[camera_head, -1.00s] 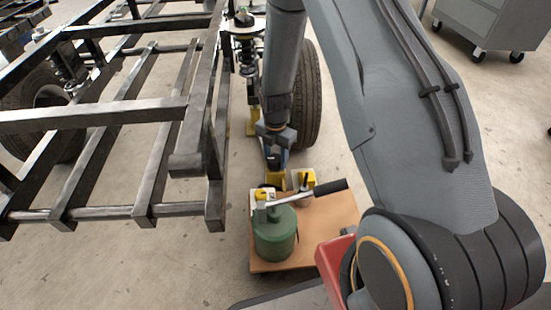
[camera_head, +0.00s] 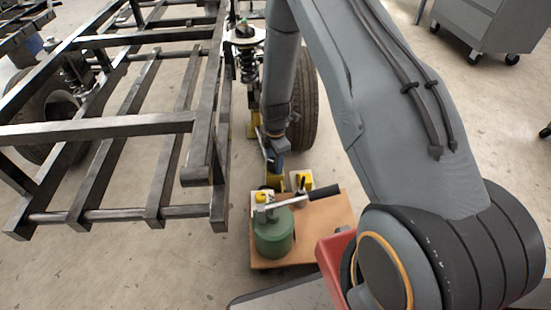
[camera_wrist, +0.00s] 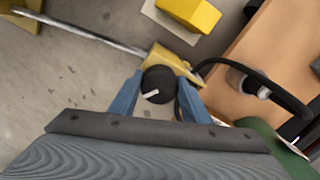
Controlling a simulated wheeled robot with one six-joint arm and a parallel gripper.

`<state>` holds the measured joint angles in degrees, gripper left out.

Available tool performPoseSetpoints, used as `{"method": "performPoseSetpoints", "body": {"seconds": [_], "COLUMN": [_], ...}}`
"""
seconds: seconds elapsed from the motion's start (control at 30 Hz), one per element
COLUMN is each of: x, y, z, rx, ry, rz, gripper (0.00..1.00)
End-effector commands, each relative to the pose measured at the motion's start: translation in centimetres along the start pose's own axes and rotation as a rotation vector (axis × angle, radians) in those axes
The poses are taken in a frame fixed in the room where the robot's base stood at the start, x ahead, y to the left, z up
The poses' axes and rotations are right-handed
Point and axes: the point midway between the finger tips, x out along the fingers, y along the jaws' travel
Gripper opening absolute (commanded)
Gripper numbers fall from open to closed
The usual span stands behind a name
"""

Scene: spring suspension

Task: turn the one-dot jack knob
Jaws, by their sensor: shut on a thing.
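In the wrist view a round black knob (camera_wrist: 158,85) with a short white line on its face sits at the end of a yellow jack body (camera_wrist: 172,63). My gripper (camera_wrist: 159,92) has one blue finger on each side of the knob and is shut on it. No dot mark can be made out. In the head view my gripper (camera_head: 276,158) is low beside the wheel, and my wrist hides most of the fingers and the knob.
A metal rod (camera_wrist: 85,33) runs from the jack body. A wooden board (camera_head: 335,228) carries a green cylinder (camera_head: 273,238) with a black-gripped lever (camera_head: 322,198). A black frame (camera_head: 200,130) stands left; a tire (camera_head: 305,115) is behind.

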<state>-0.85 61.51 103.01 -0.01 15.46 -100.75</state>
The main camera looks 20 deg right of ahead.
Motion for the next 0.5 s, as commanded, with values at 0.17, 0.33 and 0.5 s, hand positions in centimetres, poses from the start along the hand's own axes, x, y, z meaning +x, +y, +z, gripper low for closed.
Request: {"method": "performPoseSetpoints", "body": {"seconds": [0.17, 0.33, 0.5], "x": [-0.32, -0.29, -0.25], "y": [-0.21, -0.26, -0.32], "z": [-0.03, -0.04, -0.07], "rx": [0.169, 0.331, 0.492], "ry": [0.0, 0.0, 0.0], "rz": [-0.002, -0.002, -0.002], "gripper": [0.21, 0.21, 0.21]}}
